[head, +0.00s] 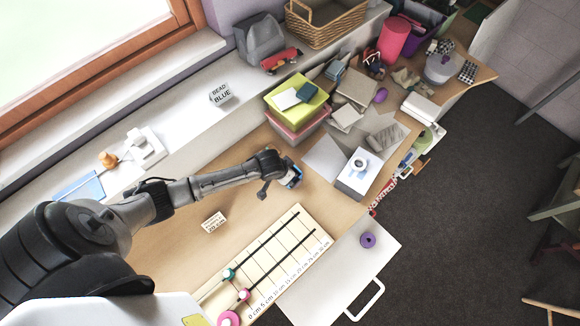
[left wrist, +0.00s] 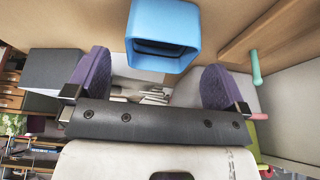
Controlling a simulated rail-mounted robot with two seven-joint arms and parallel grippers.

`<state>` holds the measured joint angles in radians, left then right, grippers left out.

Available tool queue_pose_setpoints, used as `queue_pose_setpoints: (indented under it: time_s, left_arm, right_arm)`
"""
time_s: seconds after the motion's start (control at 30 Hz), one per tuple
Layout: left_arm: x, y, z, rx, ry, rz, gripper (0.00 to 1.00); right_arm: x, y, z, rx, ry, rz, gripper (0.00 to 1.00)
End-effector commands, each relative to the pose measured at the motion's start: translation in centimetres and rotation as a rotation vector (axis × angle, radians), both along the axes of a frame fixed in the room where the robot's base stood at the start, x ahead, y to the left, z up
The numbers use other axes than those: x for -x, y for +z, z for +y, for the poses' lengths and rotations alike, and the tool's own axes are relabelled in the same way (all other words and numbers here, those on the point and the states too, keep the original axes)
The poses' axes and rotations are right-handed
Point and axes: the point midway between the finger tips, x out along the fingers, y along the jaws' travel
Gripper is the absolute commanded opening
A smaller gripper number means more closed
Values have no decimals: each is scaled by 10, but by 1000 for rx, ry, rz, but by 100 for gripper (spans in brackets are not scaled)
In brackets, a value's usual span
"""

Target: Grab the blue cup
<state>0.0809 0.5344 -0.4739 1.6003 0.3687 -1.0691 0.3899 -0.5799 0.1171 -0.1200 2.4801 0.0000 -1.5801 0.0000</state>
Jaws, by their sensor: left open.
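The blue cup (head: 293,172) stands on the wooden desk, partly hidden by my left gripper (head: 281,176) in the head view. In the left wrist view the square, hollow blue cup (left wrist: 163,28) appears just beyond the gap between my purple fingertips. My left gripper (left wrist: 157,78) is open, with nothing held between its fingers. I cannot tell whether a finger touches the cup. My right gripper is not in view.
A ruled measuring board (head: 276,258) lies near the front of the desk, beside a small label block (head: 213,222). A white box (head: 356,178) stands right of the cup. Stacked boxes (head: 297,107) stand behind it. Bare desk (head: 318,194) shows between cup and board.

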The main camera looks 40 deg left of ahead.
Motion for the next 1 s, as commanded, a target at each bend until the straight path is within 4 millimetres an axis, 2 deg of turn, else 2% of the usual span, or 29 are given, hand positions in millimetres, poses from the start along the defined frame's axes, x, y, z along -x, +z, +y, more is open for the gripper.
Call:
queue_pose_setpoints:
  time_s: [0.17, 0.5, 0.87, 1.0]
  left_arm:
    - [-3, -11, -1, 1, 0, 1, 100]
    - [-16, -46, -1, 0, 0, 0, 100]
    - [-17, -50, -1, 0, -1, -1, 100]
    - [-17, -50, -1, 0, -1, -1, 88]
  right_arm:
    - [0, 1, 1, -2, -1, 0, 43]
    - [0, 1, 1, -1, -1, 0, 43]
    - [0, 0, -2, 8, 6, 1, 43]
    - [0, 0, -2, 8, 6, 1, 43]
